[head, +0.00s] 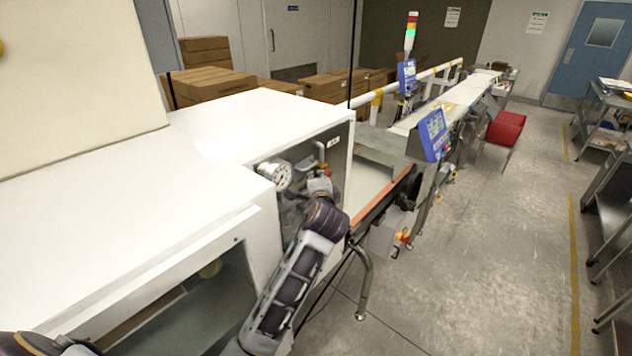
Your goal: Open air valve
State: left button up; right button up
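An open-fronted recess in the white machine cabinet (262,225) holds the air fittings. A round white pressure gauge (276,176) sits at its left edge. A grey bent pipe (320,150) comes down at the back, with a small red part (327,172) below it that may belong to the air valve.
The cabinet's white top and walls close in the recess at left and right. A conveyor (375,172) runs away at the right, with a blue display (434,134) beside it. Cardboard boxes (208,86) stand behind. The floor (480,270) at right is clear.

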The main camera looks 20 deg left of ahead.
dwell(0.4)
pick_arm(q)
jog(key=v, duration=1.2)
jog(key=shift+r, duration=0.1)
